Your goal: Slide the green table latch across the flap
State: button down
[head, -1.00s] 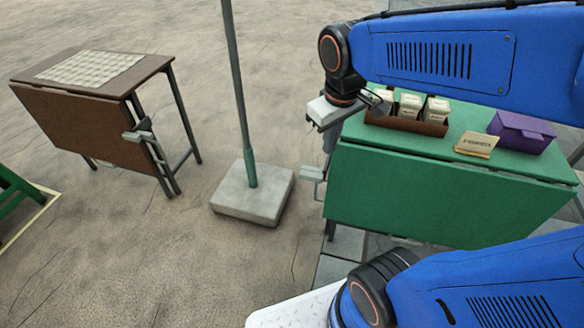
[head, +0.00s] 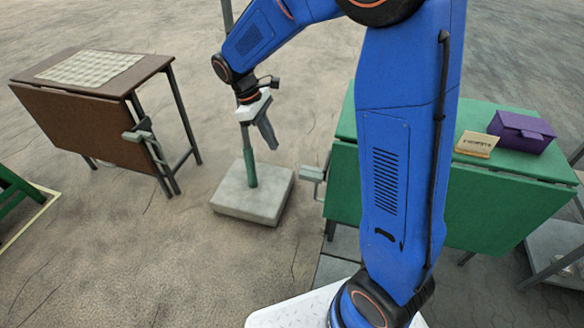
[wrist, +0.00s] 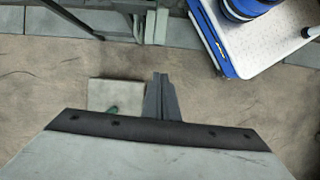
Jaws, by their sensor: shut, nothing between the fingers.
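The green table (head: 345,190) stands right of centre in the head view, its green flap (head: 470,208) hanging down at the front. My arm hides part of the top and flap. The grey latch (head: 312,174) is at the table's left end, beside the flap's edge. My gripper (head: 271,141) is shut and empty, pointing down, in the air left of the latch and apart from it. In the wrist view the shut fingers (wrist: 160,84) point up the picture, and grey metal parts, perhaps the latch (wrist: 150,22), show at the top.
A pole on a square concrete base (head: 255,198) stands close to my gripper; the base also shows in the wrist view (wrist: 105,92). A brown table (head: 85,125) with its own latch (head: 138,134) is at left.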

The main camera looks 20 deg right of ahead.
aim_at(311, 177)
jog(key=shift+w+a+f, duration=0.45)
jog(key=shift+w+f, duration=0.05)
jog(key=shift+f, duration=0.15)
jog(key=s+d+f, duration=0.4)
jog(key=d+f, duration=0.2)
jog(key=f, duration=0.3)
jog(key=shift+s+d, duration=0.15)
jog(key=shift+s, duration=0.15)
jog(key=shift+d+f, duration=0.1)
